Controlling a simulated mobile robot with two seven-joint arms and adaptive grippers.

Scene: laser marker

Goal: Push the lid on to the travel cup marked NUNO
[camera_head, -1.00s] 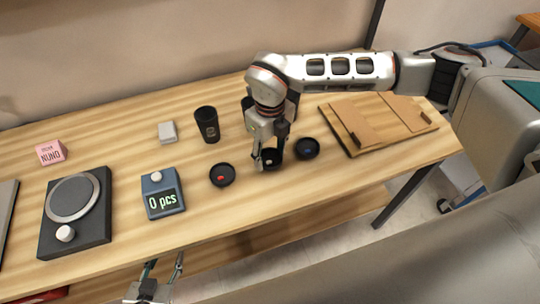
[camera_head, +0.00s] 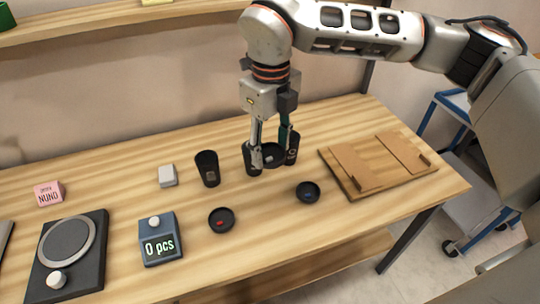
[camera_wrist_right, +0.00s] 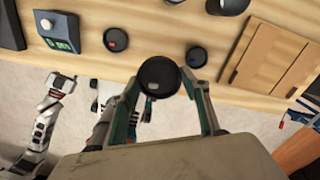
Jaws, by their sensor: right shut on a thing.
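My right gripper (camera_head: 271,152) is shut on a dark round lid (camera_head: 270,158) with a grey mark, held above the table. The lid also shows between the fingers in the right wrist view (camera_wrist_right: 158,77). Just beside and behind the fingers stand two dark cups, a left one (camera_head: 251,168) and a right one (camera_head: 292,150), partly hidden. A third dark cup (camera_head: 207,170) stands upright further left, with a small greyish label. I cannot read a name on any cup. A white arm, likely mine, shows in the wrist view; I cannot make out its gripper's state.
A lid with a red mark (camera_head: 221,221) and another dark lid (camera_head: 308,192) lie in front. A pink NUNO block (camera_head: 48,194), a counter reading 0 pcs (camera_head: 161,247), a white block (camera_head: 167,177) and a black device (camera_head: 90,265) are left. A wooden board (camera_head: 378,190) lies right.

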